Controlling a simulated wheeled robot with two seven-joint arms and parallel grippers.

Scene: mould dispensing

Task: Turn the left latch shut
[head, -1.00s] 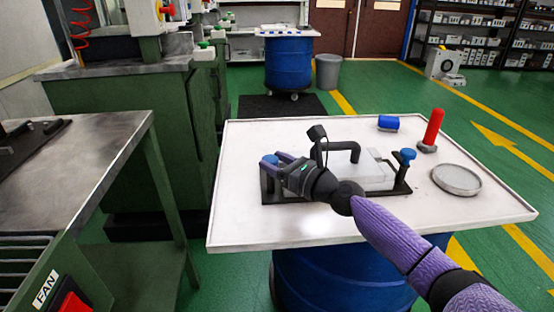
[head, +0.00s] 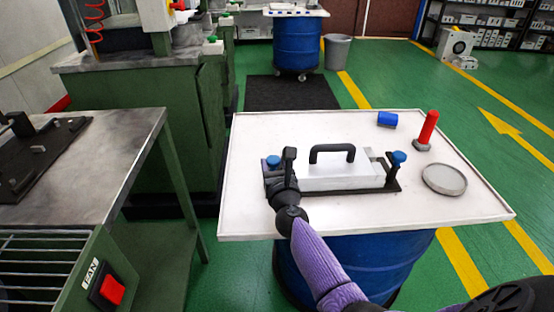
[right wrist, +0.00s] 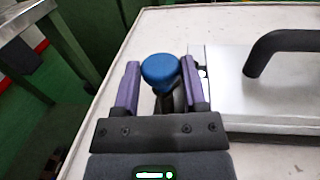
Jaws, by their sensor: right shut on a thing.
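The mould is a pale metal block (head: 330,178) with a black arched handle on a dark base plate, on the white table. The left latch has a blue knob (head: 273,161) at the mould's left end. It also shows in the right wrist view (right wrist: 161,71), close beside the block's edge. My right gripper (head: 276,170) is at this latch, its purple fingers on either side of the knob and shut on it. The right latch's blue knob (head: 398,157) stands at the mould's right end. The left latch's lower part is mostly hidden by my gripper. My left gripper is out of view.
A blue cylinder (head: 387,119), a red-handled tool (head: 427,130) and a round grey dish (head: 444,179) are on the table's right side. The table's front left is clear. A metal bench (head: 110,160) stands apart at the left.

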